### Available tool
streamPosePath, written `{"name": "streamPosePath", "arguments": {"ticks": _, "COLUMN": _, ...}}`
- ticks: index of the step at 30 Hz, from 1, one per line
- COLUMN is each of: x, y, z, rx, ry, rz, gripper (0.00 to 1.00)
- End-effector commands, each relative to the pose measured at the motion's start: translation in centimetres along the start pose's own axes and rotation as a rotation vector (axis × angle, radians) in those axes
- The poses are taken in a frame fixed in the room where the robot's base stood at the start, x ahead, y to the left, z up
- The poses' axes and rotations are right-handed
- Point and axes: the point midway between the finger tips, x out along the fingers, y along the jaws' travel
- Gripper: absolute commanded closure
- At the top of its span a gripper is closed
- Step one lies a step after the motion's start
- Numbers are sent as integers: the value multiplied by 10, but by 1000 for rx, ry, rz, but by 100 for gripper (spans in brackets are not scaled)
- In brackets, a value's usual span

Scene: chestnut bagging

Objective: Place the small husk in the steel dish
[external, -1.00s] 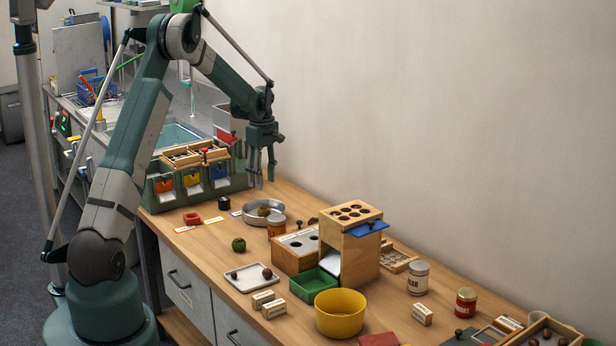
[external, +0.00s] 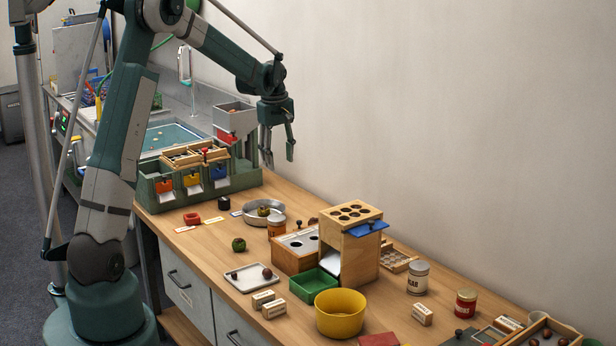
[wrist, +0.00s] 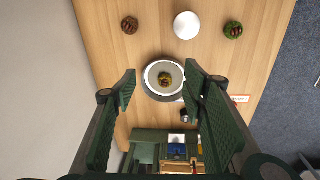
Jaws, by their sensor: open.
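The steel dish (external: 255,222) stands on the bench, with a green-brown husk (external: 264,210) inside it. In the wrist view the dish (wrist: 149,80) holds this husk (wrist: 165,79) near its middle, resting free of the fingers. My gripper (external: 279,156) is open and empty, well above the bench. In the wrist view the spread fingers of my gripper (wrist: 160,76) frame the dish from above. Another green husk (external: 238,244) lies on the bench, and a brown one (wrist: 130,25) shows in the wrist view.
A wooden box with holes (external: 349,250), a yellow bowl (external: 340,318) and a white tray (external: 245,283) stand nearer the front. Bare bench lies left of the green husk.

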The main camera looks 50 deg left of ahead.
Motion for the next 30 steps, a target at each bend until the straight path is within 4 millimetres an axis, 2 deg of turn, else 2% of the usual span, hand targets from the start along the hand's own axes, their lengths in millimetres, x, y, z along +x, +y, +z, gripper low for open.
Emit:
{"name": "streamPosePath", "arguments": {"ticks": 1, "x": -11, "y": -3, "z": 13, "rx": 28, "ry": 4, "rz": 8, "gripper": 57}}
{"name": "streamPosePath", "arguments": {"ticks": 12, "x": -74, "y": -22, "z": 89, "rx": 231, "ry": 38, "rz": 70, "gripper": 57}}
{"name": "streamPosePath", "arguments": {"ticks": 20, "x": -112, "y": -43, "z": 141, "rx": 374, "ry": 65, "rz": 113, "gripper": 57}}
{"name": "streamPosePath", "arguments": {"ticks": 30, "x": -150, "y": -80, "z": 206, "rx": 559, "ry": 104, "rz": 168, "gripper": 57}}
